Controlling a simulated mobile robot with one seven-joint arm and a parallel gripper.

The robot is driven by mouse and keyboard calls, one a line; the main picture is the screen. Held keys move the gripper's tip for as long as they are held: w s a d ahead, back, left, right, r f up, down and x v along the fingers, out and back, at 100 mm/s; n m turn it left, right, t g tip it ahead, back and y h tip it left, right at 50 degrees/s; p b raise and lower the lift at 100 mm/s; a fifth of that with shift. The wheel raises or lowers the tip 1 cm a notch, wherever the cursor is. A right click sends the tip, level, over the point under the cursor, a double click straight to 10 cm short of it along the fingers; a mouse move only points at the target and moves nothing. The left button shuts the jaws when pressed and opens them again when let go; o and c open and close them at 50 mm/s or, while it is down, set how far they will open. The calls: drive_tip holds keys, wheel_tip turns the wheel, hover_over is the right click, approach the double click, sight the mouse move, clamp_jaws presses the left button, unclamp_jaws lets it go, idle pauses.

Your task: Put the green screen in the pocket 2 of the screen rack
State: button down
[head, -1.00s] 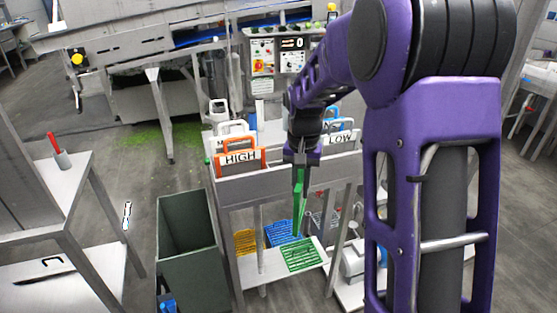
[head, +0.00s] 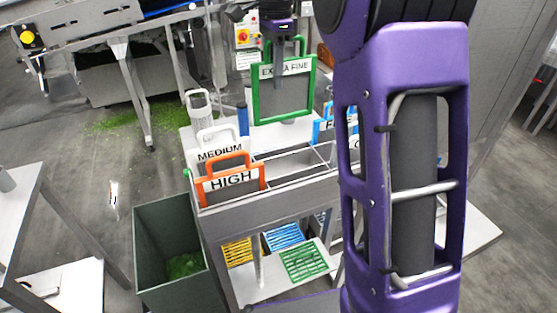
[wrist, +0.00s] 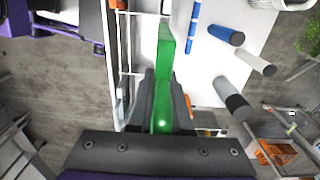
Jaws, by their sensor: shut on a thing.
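The green screen (head: 296,95), a green frame labelled EXTRA FINE with a loop handle, hangs upright above the far side of the screen rack (head: 300,196). My gripper (head: 279,78) is shut on its upper part. In the wrist view, the green screen (wrist: 165,50) is seen nearly edge-on between both fingers (wrist: 163,90). The middle of the rack looks empty. Pocket numbers are not readable.
A white surface (head: 205,140) behind the rack carries upright cylinders, one blue (head: 243,118). A dark green bin (head: 170,225) with green scraps stands left of the rack. Yellow, blue and green grates (head: 305,262) lie on the shelf below.

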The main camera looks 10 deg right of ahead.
sight(275, 97)
wheel_tip(275, 97, down, 18)
drive_tip(key=b, duration=0.3)
drive_tip(key=shift+w, duration=0.25)
drive_tip(key=shift+r, duration=0.1)
drive_tip(key=c, duration=0.8)
unclamp_jaws()
drive_tip(key=shift+c, duration=0.2)
wheel_tip(275, 97, up, 12)
drive_tip(key=shift+p, duration=0.9)
